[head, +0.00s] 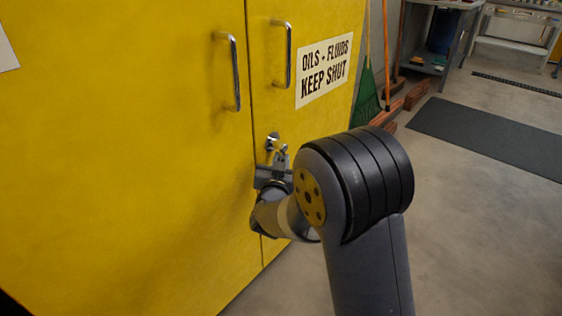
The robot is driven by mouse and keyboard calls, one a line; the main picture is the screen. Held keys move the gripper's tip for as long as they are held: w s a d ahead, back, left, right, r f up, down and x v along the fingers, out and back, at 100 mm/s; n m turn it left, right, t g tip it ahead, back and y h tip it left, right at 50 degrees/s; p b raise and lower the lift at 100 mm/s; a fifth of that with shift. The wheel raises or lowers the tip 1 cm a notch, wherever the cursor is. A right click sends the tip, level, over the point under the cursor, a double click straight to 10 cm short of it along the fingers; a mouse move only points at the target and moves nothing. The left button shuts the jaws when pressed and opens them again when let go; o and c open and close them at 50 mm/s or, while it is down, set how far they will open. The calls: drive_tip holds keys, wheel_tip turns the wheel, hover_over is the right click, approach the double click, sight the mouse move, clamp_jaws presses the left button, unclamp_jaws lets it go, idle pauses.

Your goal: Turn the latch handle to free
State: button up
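The latch handle (272,139) is a small shiny metal piece on the yellow cabinet's right door, below the pull handles and close to the seam between the doors. My gripper (282,152) is just below the latch, with its fingers pointing up towards it. The fingertips are very close to the latch or touching it; I cannot tell which. The fingers are too small here to show whether they are open or shut. My wrist partly covers the door seam below the latch.
The yellow cabinet (120,160) fills the left side, with two vertical chrome pull handles (235,72) (288,55) above the latch. A sign (325,70) is on the right door. A green broom (368,90) and bricks (416,94) stand beyond it. The floor at right is clear, with a dark mat (490,133).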

clamp_jaws()
drive_tip(key=shift+r+p, duration=0.1)
drive_tip(key=shift+p, duration=0.3)
drive_tip(key=g+p, duration=0.1)
drive_tip(key=p, duration=0.1)
drive_tip(key=r+m+p, duration=0.1)
drive_tip(key=p, duration=0.1)
drive_tip(key=shift+s+a+g, duration=0.25)
drive_tip(key=shift+s+g, duration=0.1)
drive_tip(key=shift+g, duration=0.05)
drive_tip(key=shift+s+a+r+m+g+y+p, duration=0.4)
drive_tip(key=shift+m+g+y+p, duration=0.45)
drive_tip(key=shift+g+p, duration=1.75)
drive_tip(key=shift+s+a+r+m+g+y+p, duration=0.15)
drive_tip(key=shift+r+m+g+y+p, duration=0.6)
drive_tip(key=shift+p, duration=3.5)
drive_tip(key=shift+s+a+r+m+g+y+p, duration=0.25)
drive_tip(key=shift+m+g+y+p, duration=0.7)
drive_tip(key=shift+g+p, duration=1.7)
drive_tip(key=shift+s+d+r+t+y+p, duration=0.1)
drive_tip(key=shift+t+y+p, duration=0.15)
drive_tip(key=shift+t+p, duration=0.55)
